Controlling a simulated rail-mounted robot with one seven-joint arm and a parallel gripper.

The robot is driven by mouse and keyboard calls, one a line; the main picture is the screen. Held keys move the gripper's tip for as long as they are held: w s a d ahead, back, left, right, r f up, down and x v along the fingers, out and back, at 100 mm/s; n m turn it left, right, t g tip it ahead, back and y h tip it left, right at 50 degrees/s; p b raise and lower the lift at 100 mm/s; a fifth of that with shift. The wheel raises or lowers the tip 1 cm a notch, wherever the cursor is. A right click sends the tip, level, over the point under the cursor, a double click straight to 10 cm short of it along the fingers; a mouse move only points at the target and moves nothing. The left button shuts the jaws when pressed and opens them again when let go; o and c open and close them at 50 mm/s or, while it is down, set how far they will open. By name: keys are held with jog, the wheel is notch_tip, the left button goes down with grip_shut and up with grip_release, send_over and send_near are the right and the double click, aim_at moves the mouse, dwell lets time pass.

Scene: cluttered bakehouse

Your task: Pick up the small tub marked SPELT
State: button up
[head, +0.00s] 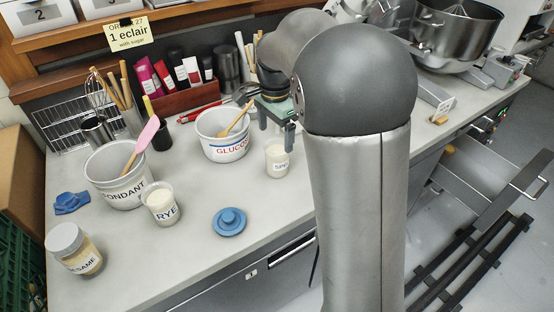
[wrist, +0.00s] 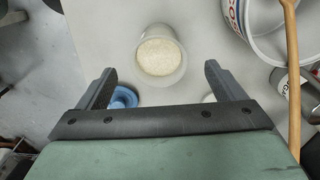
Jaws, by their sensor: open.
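The small tub (head: 278,160) is pale, open-topped and upright on the counter, below my gripper in the head view. Its label is partly readable as "SPE". In the wrist view a round tub (wrist: 160,55) with pale, grainy contents shows just beyond my fingertips, roughly centred between them. My gripper (head: 277,124) is open and empty, pointing down over the tub, with a gap above it in the head view. The spread fingers also show in the wrist view (wrist: 160,68).
A GLUCOSE pot (head: 222,149) with a wooden spoon stands close left of the tub. A RYE tub (head: 161,207), a FONDANT pot (head: 120,190), a SESAME jar (head: 83,258) and a blue lid (head: 229,222) stand farther left. Bare counter lies in front of the tub.

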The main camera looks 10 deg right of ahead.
aim_at(277, 157)
jog(key=f, duration=0.6)
jog(key=f+p, duration=0.1)
jog(key=f, duration=0.2)
jog(key=shift+d+f, duration=0.1)
jog(key=shift+d, duration=0.15)
jog(key=c, duration=1.2)
jog(key=shift+c, duration=0.2)
